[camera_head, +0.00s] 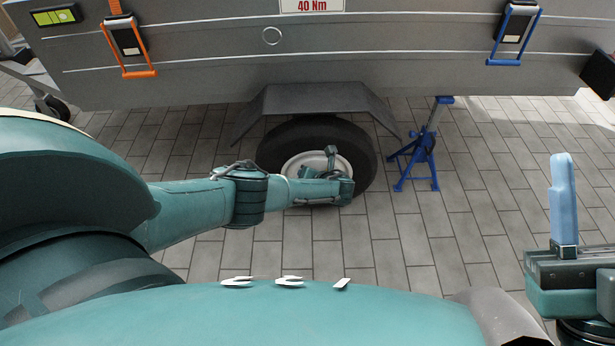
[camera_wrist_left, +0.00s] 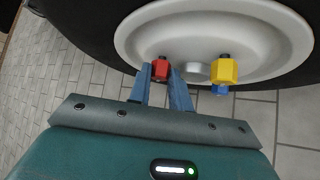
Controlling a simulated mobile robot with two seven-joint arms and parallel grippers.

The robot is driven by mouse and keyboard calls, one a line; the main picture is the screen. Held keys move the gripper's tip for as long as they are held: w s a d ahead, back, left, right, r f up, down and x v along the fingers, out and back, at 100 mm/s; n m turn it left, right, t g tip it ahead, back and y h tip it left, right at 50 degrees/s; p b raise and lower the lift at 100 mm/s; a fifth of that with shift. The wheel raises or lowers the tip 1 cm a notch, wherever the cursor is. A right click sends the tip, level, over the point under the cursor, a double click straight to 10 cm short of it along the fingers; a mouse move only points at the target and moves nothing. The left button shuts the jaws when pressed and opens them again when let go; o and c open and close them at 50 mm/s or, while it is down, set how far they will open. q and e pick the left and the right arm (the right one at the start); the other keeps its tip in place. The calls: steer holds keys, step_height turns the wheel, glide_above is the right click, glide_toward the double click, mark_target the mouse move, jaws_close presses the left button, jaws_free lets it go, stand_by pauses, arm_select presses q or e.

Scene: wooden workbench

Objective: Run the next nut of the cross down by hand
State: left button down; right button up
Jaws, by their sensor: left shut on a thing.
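The wheel (camera_head: 365,160) stands under the trailer, with a pale rim (camera_head: 296,166) that fills the top of the left wrist view (camera_wrist_left: 140,38). My left gripper (camera_head: 331,160) is at the rim. In the left wrist view its two blue fingers (camera_wrist_left: 162,88) are shut on the red nut (camera_wrist_left: 160,71), with a dark stud end showing above it. A yellow nut (camera_wrist_left: 227,71) sits to the right, past the grey hub centre (camera_wrist_left: 195,72). A blue nut (camera_wrist_left: 220,90) is mostly hidden behind the yellow one. My right gripper (camera_head: 563,200) is away at the right, seen edge-on.
A grey fender (camera_head: 315,98) overhangs the wheel. A blue stand (camera_head: 420,155) is just right of the wheel. The trailer side carries an orange-handled latch (camera_head: 127,45), a blue-handled latch (camera_head: 513,35) and a "40 Nm" sign (camera_head: 312,5). The paving (camera_head: 470,220) in front is clear.

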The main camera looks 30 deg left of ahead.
stand_by(0.3)
arm_select(q)
steer(key=c, duration=1.3)
jaws_free()
arm_select(e)
steer(key=shift+w+a+f, duration=0.1)
arm_select(q)
steer(key=shift+r, duration=0.1)
steer(key=shift+p+v, duration=4.75)
steer(key=shift+v, duration=1.75)
arm_select(e)
step_height(320, 180, down, 7)
steer(key=m+g+h, duration=0.2)
steer(key=m+h, duration=0.4)
steer(key=h, duration=0.1)
steer(key=shift+s+h, duration=0.35)
steer(key=shift+h, duration=0.05)
arm_select(q)
steer(key=shift+d, duration=0.1)
arm_select(e)
steer(key=shift+f, duration=0.1)
